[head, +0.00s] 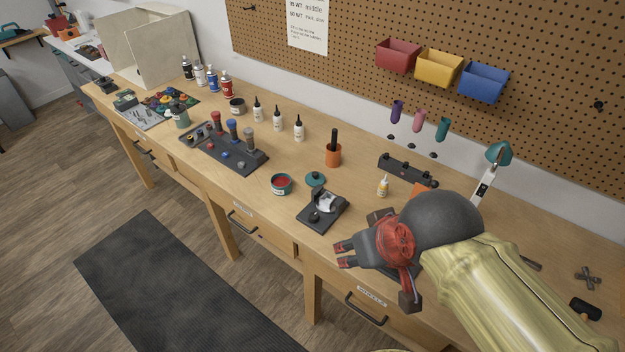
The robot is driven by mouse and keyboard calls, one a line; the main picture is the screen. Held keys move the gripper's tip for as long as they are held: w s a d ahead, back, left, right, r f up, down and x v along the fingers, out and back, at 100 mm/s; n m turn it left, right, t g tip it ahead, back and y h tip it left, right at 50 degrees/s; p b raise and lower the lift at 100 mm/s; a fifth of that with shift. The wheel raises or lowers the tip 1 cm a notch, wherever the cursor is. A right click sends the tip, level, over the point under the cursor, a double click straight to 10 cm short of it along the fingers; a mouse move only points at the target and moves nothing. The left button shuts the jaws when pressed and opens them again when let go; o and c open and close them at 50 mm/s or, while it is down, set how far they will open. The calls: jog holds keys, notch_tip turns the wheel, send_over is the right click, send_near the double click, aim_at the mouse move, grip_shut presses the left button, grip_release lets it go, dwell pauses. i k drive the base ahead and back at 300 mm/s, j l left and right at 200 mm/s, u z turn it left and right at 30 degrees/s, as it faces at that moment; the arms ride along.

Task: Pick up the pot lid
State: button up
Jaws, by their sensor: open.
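A small teal lid with a knob (315,180) lies on the wooden workbench (262,140); I take it to be the pot lid. Just left of it stands a small open teal pot (281,185) with red contents. My gripper (341,256) is open and looks empty. It is near the bench's front edge, nearer the camera than the lid and apart from it. My arm comes in from the lower right.
A black stand with a pale part (323,210) lies between the lid and my gripper. An orange cup with a dark tool (333,155) stands behind the lid. A dark tool rack (224,148) is to the left. A small bottle (383,186) stands to the right.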

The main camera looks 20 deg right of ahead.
aim_at(312, 178)
jog(key=i+j+z, duration=0.3)
jog(key=i, duration=0.15)
jog(key=i+j+z, duration=0.3)
jog(key=i+j, duration=0.15)
